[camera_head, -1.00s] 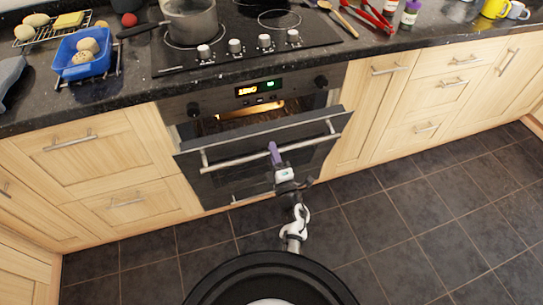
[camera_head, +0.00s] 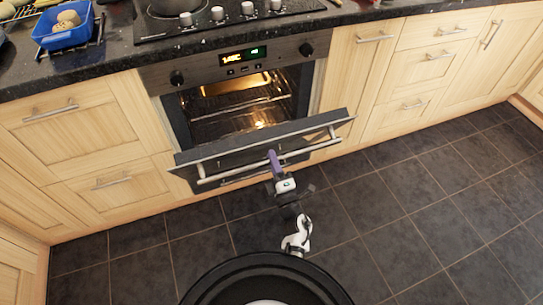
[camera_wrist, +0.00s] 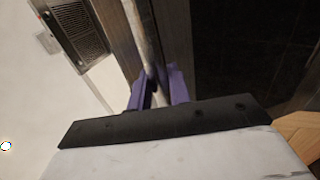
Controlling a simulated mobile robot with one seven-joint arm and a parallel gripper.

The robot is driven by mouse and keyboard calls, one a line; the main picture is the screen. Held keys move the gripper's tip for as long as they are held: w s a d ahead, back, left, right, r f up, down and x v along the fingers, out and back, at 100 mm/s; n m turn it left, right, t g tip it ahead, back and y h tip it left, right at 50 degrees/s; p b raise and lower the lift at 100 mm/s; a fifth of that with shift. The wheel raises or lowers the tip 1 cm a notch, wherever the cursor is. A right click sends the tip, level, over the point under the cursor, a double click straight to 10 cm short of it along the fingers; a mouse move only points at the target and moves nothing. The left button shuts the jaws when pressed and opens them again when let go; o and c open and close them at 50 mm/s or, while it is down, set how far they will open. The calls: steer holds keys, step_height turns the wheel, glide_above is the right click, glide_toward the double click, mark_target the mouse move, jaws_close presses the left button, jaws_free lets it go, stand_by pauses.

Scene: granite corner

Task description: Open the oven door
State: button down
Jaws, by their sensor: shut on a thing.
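The oven door (camera_head: 235,152) is dark with a long metal handle (camera_head: 228,172) along its upper edge. It is hinged at the bottom and stands partly open, tilted out toward me. The lit oven cavity (camera_head: 235,103) with its wire racks shows above and behind it. My gripper (camera_head: 274,160) has purple fingers and is shut on the handle, a little right of its middle. In the wrist view my gripper (camera_wrist: 160,88) has a finger on each side of the handle bar (camera_wrist: 145,45). The door's lower part is partly hidden by my arm.
The oven's control panel (camera_head: 240,66) has a lit display and two dark knobs. Pale wooden cupboards and drawers (camera_head: 115,185) flank the oven. The tiled floor (camera_head: 400,215) is clear.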

steer(key=shift+s+d+f, duration=0.1)
steer(key=shift+s+f, duration=0.15)
steer(key=shift+f, duration=0.05)
steer(key=c, duration=1.3)
jaws_free()
steer(key=shift+c, duration=0.2)
